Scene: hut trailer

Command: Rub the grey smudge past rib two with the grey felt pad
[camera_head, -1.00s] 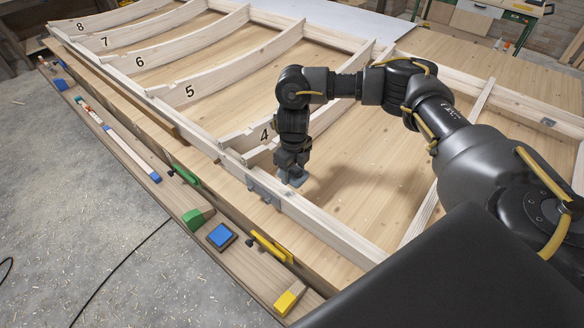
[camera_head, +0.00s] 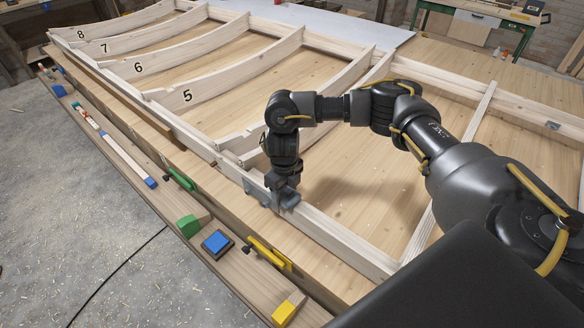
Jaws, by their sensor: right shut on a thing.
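My right gripper (camera_head: 284,192) points down over the near long rail (camera_head: 335,232) of the wooden frame, just right of rib 4, whose number is mostly behind my arm. It is shut on the grey felt pad (camera_head: 290,201), of which only a small part shows below the fingers. I cannot tell whether the pad touches the rail. Ribs 5 (camera_head: 215,88), 6, 7 and 8 show their numbers; no rib marked two can be read. I cannot make out a grey smudge. My left gripper is not in view.
A metal bracket (camera_head: 256,192) sits on the near rail beside the gripper. Bare boards lie between the ribs.

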